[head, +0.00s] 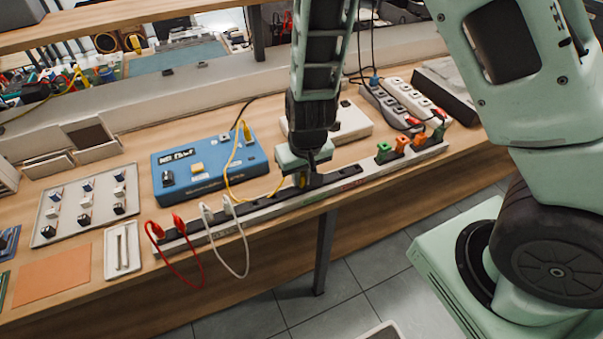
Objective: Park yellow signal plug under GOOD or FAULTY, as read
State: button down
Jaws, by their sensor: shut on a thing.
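My gripper (301,172) is shut on the yellow signal plug (303,180), low over the long rail (330,188). My gripper hides most of the plug, so I cannot tell whether it touches the rail. A yellow cable (232,178) loops from the plug over the blue tester (210,165). Another yellow plug (247,132) stands at the tester's back right. The tester has a small display (178,155), too small to read. Small green and red markings show on the rail's front, but their words are not legible.
Red plugs (178,222) and white plugs (207,212) with hanging cables sit at the rail's left. Green and orange plugs (402,143) sit at its right. Power strips (400,102) lie behind. A tray of switches (86,205) is at left.

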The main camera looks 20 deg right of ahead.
jog(key=shift+f+b, duration=0.35)
jog(key=shift+f, duration=0.1)
dwell(0.3)
dwell(0.4)
jog(key=c, duration=1.3)
grip_release()
jog(key=shift+r, duration=0.15)
notch_tip(320, 180, up, 22)
jog(key=s+p, duration=0.3)
jog(key=p, duration=0.7)
jog(key=shift+w, duration=0.1)
